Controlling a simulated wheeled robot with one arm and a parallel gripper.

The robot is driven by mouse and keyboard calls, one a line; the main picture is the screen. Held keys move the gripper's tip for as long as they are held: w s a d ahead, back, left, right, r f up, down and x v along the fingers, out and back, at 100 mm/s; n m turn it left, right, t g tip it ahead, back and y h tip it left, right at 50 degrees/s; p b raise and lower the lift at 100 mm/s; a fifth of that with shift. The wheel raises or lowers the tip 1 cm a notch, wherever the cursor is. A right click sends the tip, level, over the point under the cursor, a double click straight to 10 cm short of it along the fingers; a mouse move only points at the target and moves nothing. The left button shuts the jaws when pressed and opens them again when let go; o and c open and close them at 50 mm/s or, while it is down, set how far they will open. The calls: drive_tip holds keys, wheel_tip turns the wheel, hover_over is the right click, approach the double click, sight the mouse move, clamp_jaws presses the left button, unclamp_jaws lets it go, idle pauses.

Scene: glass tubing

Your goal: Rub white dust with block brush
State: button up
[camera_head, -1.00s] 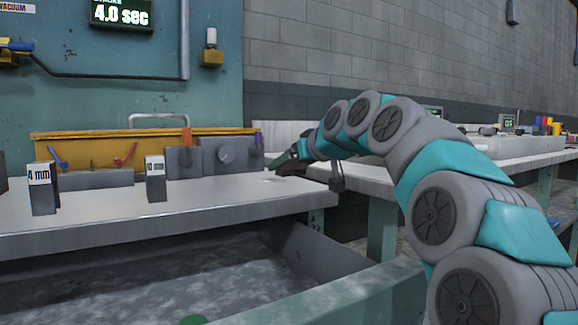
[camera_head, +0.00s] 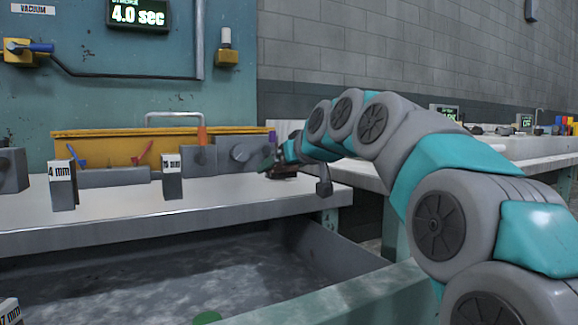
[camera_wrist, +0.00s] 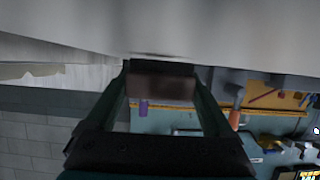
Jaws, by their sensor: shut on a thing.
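My gripper (camera_head: 283,160) is low over the right end of the grey workbench (camera_head: 230,197), seen small and side-on in the head view. In the wrist view my gripper (camera_wrist: 162,88) is shut on the block brush (camera_wrist: 160,84), a dark brown block held across the fingertips. The brush is close to the pale bench surface, which fills the top of that view; I cannot tell for sure whether it touches. The brush also shows in the head view as a dark shape (camera_head: 281,173). I cannot make out the white dust now.
Block gauges (camera_head: 62,186) and (camera_head: 172,177) stand on the bench. A yellow rack (camera_head: 110,149) and grey fixtures (camera_head: 240,154) line its back. A trough (camera_head: 190,265) lies in front. Another bench with a white basin (camera_head: 520,147) is at the right.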

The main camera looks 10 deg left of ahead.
sight(308, 179)
drive_tip(key=shift+s+a+f, duration=0.15)
drive_tip(key=shift+s+a, duration=0.5)
drive_tip(key=shift+a, duration=0.3)
drive_tip(key=shift+s+a+f, duration=0.1)
drive_tip(key=shift+s+a, duration=0.5)
drive_tip(key=shift+a, duration=0.3)
drive_tip(key=shift+s+d+f+b, duration=0.1)
drive_tip(key=shift+s+d+b, duration=0.25)
drive_tip(key=shift+s, duration=0.3)
drive_tip(key=shift+w+d+f, duration=0.2)
drive_tip(key=shift+w+d, duration=0.4)
drive_tip(key=shift+d, duration=0.25)
drive_tip(key=shift+w+d+f, duration=0.2)
drive_tip(key=shift+w+d, duration=0.35)
drive_tip(key=shift+d, duration=0.25)
drive_tip(key=shift+w+d+r, duration=0.1)
drive_tip(key=shift+w+d, duration=0.55)
drive_tip(key=shift+d, duration=0.3)
drive_tip(key=shift+w+d+r, duration=0.1)
drive_tip(key=shift+w+d, duration=0.55)
drive_tip(key=shift+d, duration=0.3)
drive_tip(key=shift+w+d, duration=0.65)
drive_tip(key=shift+d, duration=0.3)
drive_tip(key=shift+s+r+p, duration=0.1)
drive_tip(key=shift+r+p, duration=1.8)
drive_tip(key=shift+r, duration=1.35)
drive_tip(key=shift+r, duration=0.1)
